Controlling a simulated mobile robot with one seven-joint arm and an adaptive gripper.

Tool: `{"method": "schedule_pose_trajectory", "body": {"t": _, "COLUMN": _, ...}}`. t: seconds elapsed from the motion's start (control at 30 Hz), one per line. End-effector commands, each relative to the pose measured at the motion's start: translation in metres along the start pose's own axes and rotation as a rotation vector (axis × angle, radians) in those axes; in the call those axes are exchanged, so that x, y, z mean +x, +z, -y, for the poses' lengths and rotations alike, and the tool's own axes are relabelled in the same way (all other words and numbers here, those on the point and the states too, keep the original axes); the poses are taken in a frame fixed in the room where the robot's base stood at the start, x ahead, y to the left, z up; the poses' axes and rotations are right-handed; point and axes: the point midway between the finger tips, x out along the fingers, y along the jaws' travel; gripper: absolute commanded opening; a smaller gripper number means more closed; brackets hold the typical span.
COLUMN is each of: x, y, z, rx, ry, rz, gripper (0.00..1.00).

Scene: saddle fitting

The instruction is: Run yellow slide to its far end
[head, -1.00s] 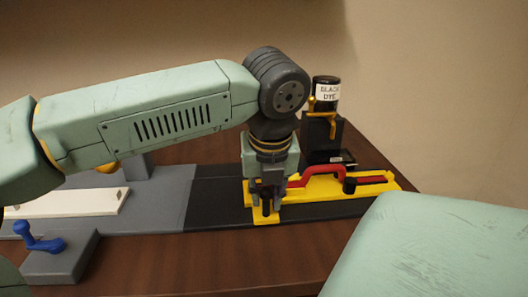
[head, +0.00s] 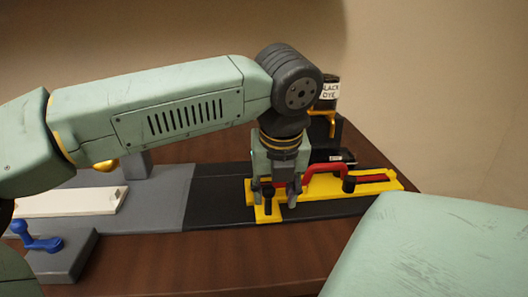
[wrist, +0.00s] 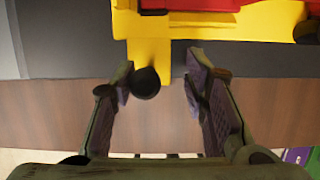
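The yellow slide (head: 372,187) lies on the black part of a long track at the right, with a red bar along it. Its left end has a yellow tab (wrist: 150,55) with an upright black knob (wrist: 146,82). My gripper (head: 279,190) is low over this left end. In the wrist view its fingers (wrist: 158,82) are apart, with the knob between them. The knob is close to the left finger, and I cannot tell if they touch. A wide gap separates it from the right finger. In the head view my gripper partly hides the slide's left end.
A bottle labelled black dye (head: 328,92) stands in a black holder behind the slide, partly hidden by my arm. A grey block with a blue lever (head: 40,242) and a white strip (head: 70,202) are at the left. The brown table (head: 200,262) in front is clear.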

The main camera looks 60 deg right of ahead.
Motion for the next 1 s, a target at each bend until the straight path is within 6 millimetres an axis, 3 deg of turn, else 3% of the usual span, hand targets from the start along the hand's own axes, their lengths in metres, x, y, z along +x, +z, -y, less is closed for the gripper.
{"method": "schedule_pose_trajectory", "body": {"t": 0.37, "x": -0.002, "y": 0.001, "z": -0.002, "rx": -0.003, "ry": 0.004, "rz": 0.0, "gripper": 0.4}}
{"method": "schedule_pose_trajectory", "body": {"t": 1.0, "x": -0.052, "y": 0.002, "z": -0.002, "rx": -0.004, "ry": 0.005, "rz": -0.001, "gripper": 0.4}}
